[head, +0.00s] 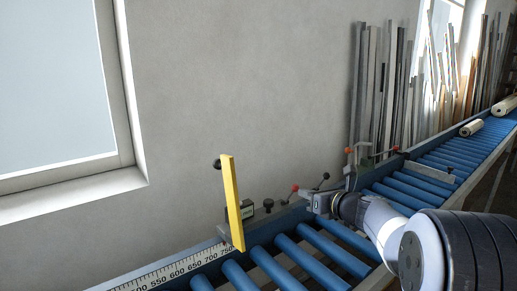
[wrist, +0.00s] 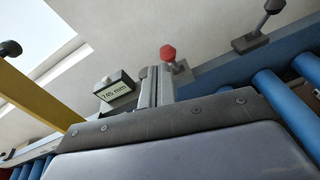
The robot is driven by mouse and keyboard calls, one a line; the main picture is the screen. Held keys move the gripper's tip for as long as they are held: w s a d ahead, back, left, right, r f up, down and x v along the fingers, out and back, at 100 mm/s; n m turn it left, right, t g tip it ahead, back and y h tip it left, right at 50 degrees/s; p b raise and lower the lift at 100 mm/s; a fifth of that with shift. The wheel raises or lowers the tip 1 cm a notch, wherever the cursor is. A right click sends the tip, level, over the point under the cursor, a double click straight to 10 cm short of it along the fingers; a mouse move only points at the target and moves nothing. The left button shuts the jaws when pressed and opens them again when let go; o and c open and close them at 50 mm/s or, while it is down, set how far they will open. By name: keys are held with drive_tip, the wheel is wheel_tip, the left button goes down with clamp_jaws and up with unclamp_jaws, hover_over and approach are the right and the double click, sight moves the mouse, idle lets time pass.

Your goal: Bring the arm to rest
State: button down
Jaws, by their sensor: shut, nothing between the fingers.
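My gripper (head: 318,203) is in the head view at the end of my arm, over the near part of the blue roller conveyor (head: 328,248). It is shut and empty. My arm reaches in from the lower right.
A display (wrist: 115,93) reading 745 mm and a red knob (wrist: 168,53) sit close by. A ruler scale (head: 185,268) runs along the conveyor. Profiles (head: 385,85) lean on the wall behind. Rolls (head: 471,128) lie at the far right. Open space lies above the rollers.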

drive_tip(key=s+d+r, duration=0.3)
drive_tip(key=s+r, duration=0.2)
drive_tip(key=r, duration=0.4)
drive_tip(key=shift+t+y, duration=0.5)
drive_tip(key=shift+y, duration=0.1)
drive_tip(key=w+f+b, duration=0.1)
drive_tip(key=f+b, duration=0.3)
drive_tip(key=f, duration=0.3)
drive_tip(key=w+a+f+b, duration=0.1)
drive_tip(key=w+f+b, duration=0.1)
drive_tip(key=f+b, duration=0.3)
drive_tip(key=w+a+f+b, duration=0.1)
drive_tip(key=f+b, duration=0.3)
drive_tip(key=f, duration=0.4)
drive_tip(key=shift+w+f, duration=0.15)
drive_tip(key=shift+f, duration=0.25)
drive_tip(key=shift+s+d+f+b, duration=0.1)
drive_tip(key=shift+s+f+b, duration=0.3)
drive_tip(key=shift+f, duration=0.35)
drive_tip(key=shift+s+f+b, duration=0.3)
drive_tip(key=shift+f+b, duration=0.1)
drive_tip(key=shift+f, duration=0.35)
